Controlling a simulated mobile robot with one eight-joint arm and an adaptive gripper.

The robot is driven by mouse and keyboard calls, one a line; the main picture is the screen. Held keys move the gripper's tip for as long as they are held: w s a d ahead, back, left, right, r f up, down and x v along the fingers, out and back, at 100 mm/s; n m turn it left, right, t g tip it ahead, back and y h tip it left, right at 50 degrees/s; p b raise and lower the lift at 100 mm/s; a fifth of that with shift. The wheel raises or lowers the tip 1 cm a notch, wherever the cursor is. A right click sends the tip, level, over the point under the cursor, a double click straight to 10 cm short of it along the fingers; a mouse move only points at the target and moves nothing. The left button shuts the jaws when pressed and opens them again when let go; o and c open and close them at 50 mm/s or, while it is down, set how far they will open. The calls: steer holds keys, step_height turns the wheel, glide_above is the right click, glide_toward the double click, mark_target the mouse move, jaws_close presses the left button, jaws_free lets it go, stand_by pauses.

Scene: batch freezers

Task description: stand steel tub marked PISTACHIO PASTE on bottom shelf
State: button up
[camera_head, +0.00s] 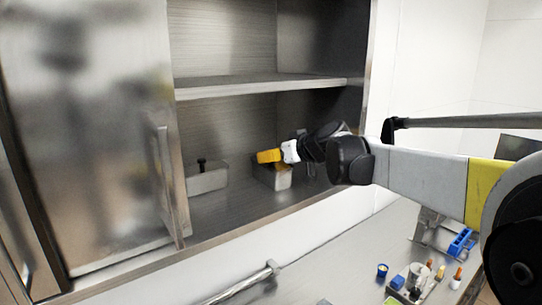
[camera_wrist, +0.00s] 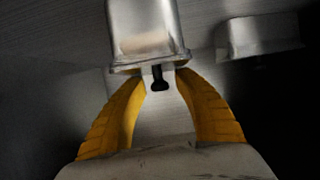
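A steel tub (camera_head: 284,180) is on the bottom shelf (camera_head: 225,210) of the open cabinet, right under my gripper (camera_head: 269,156). In the wrist view this tub (camera_wrist: 147,35) is straight ahead, with a black knob (camera_wrist: 160,80) pointing toward my gripper (camera_wrist: 161,75). The yellow fingers are spread on both sides of the knob, with a narrow gap seen beside it. A second steel tub (camera_head: 207,180) with a black knob stands farther left on the shelf; a steel tub (camera_wrist: 262,36) also shows at right in the wrist view. No label is readable, so I cannot tell which is PISTACHIO PASTE.
The middle shelf (camera_head: 265,85) is above my gripper and bare where seen. The steel door (camera_head: 90,130) is at the left, its handle (camera_head: 166,170) near the opening. Below, a counter holds a blue rack (camera_head: 461,243) and small containers. The shelf between the tubs is clear.

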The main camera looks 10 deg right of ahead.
steer(key=shift+s+d+r, duration=0.1)
steer(key=shift+s+r, duration=0.1)
steer(key=shift+r, duration=0.05)
steer(key=b+v, duration=0.2)
steer(key=v, duration=0.9)
steer(key=s+a+f+m+g+h, duration=0.1)
steer(key=s+a+f+g, duration=0.15)
steer(key=s+f, duration=0.6)
steer(key=s+a+f+m+g+h, duration=0.1)
steer(key=s+a+f, duration=0.3)
steer(key=s+f, duration=0.5)
steer(key=s+d+f+m+g+h, duration=0.2)
steer(key=s+f+h, duration=0.1)
steer(key=s+f, duration=0.6)
steer(key=shift+s+d+f, duration=0.2)
steer(key=shift+s+d, duration=0.05)
steer(key=shift+s, duration=0.6)
